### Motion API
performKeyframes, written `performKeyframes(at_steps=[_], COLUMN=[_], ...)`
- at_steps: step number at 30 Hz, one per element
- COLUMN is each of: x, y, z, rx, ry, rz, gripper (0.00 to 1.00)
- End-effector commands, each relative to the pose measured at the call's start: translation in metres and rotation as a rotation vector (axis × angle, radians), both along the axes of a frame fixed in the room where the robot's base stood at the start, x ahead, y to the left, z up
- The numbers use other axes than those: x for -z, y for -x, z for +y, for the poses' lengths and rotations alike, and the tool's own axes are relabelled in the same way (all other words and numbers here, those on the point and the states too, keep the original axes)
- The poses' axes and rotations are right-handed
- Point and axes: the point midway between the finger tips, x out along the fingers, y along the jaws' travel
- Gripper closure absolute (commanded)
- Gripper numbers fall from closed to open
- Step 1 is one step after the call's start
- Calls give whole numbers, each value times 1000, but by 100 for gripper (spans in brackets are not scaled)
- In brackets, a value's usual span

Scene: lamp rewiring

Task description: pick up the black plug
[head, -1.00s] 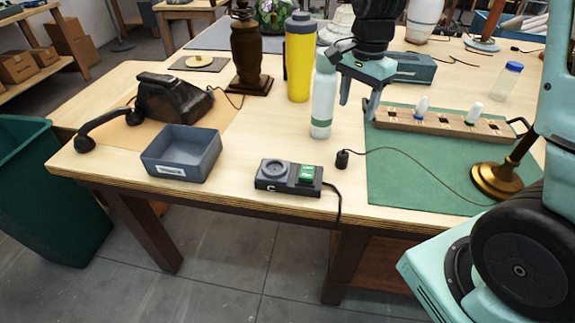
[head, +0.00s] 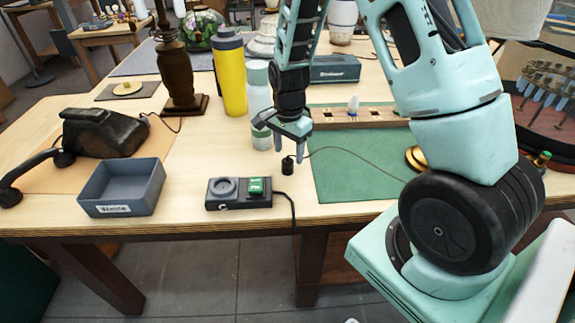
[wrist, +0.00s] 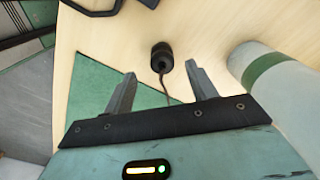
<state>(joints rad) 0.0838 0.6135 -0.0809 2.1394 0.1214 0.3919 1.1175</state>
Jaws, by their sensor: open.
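The black plug (head: 287,166) stands on the bare wood near the table's front edge, just left of the green mat. Its dark cord runs right across the mat toward a brass lamp base (head: 418,158). My gripper (head: 288,150) is open and empty above and just behind the plug in the head view. In the wrist view the plug (wrist: 161,57) lies beyond the fingertips, roughly centred between the two open fingers (wrist: 161,75). The fingers do not touch it. The cord passes back between them.
A white bottle (head: 260,100) with a green band stands close beside my gripper. A black device with a green switch (head: 257,186) sits left of the plug. A grey bin (head: 122,187) is further left.

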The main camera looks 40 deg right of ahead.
Motion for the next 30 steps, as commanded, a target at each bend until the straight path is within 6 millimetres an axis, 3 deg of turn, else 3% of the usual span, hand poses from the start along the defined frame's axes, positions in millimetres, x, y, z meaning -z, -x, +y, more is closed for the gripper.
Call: performKeyframes(at_steps=[10,19,20,25,30], x=[41,47,47,47,47], y=[-3,-3,-3,-3,-3], z=[1,1,1,1,1], rx=[-1,0,0,0,0], ry=[-1,-1,-1,-1,-1], rz=[3,0,0,0,0], gripper=[43,43,46,91,91])
